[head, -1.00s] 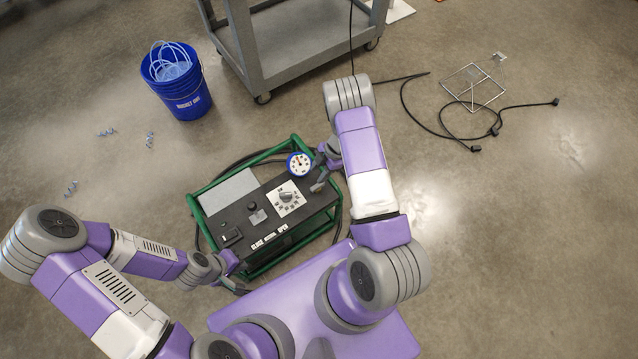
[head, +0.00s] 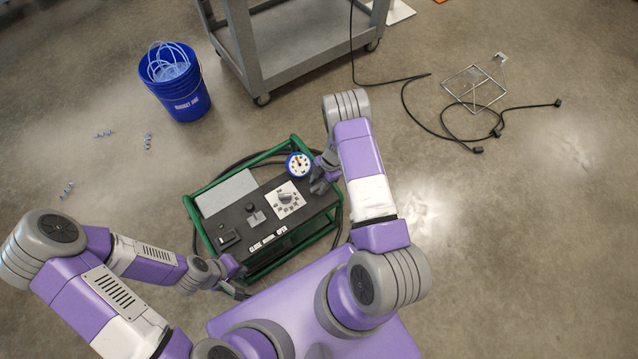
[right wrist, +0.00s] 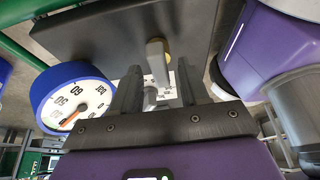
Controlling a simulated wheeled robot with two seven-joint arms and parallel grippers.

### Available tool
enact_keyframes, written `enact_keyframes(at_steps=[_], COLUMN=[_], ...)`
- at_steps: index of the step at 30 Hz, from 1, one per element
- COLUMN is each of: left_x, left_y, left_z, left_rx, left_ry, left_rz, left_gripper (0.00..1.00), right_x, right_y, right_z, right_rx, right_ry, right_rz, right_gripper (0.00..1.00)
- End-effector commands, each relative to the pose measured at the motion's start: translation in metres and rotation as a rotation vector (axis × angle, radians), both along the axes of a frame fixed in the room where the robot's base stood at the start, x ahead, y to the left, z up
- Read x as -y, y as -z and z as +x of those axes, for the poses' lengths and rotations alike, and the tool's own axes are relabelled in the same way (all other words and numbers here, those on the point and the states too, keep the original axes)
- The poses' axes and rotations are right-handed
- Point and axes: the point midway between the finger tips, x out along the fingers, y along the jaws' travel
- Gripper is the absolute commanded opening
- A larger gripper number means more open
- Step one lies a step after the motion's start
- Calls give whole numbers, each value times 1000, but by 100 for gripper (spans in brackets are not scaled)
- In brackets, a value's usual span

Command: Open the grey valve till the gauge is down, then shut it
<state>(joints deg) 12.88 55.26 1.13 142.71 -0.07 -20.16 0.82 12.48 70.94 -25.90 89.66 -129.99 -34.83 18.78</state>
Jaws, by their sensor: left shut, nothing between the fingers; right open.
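The grey valve appears to be the grey knob (head: 286,197) on a white marked plate on the green-framed unit's black top. In the right wrist view a grey knob (right wrist: 150,96) shows partly between the fingers, on a white plate. The round blue-rimmed gauge (head: 299,165) stands behind the plate; it is large at left in the right wrist view (right wrist: 75,103), tilted, its exact reading unclear. My right gripper (head: 318,187) is open beside the plate's right edge, apart from the knob as far as I can tell. My left gripper (head: 241,292) is shut and empty by the unit's front left corner.
A small lever (head: 254,214) and a dark switch (head: 229,238) share the black top. A blue bucket (head: 177,85) stands behind left, a grey cart (head: 262,62) behind. A black cable (head: 425,118) and wire stand (head: 474,88) lie right on open floor.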

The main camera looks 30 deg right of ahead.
Motion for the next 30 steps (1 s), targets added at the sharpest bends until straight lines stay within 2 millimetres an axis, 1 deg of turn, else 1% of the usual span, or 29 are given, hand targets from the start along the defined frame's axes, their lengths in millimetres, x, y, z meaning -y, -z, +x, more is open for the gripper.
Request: enact_keyframes(at_steps=[2,9,11,17,22,26,30], left_x=[0,0,0,0,0,0,0], left_y=[0,0,0,-1,-3,-7,-13], left_z=[0,0,0,0,0,0,0], left_rx=[0,0,0,0,0,0,0], left_ry=[0,0,0,0,0,0,0], left_rz=[0,0,0,0,0,0,0], left_gripper=[0,0,0,0,0,0,0], right_x=[0,0,0,0,0,0,0], right_y=[0,0,0,0,-1,-1,-2], right_z=[0,0,0,0,0,-1,-2], right_rx=[0,0,0,-1,0,-1,-2], right_ry=[0,0,0,4,40,102,203], right_rz=[0,0,0,0,0,-1,0], right_gripper=[45,8,0,0,0,0,0])
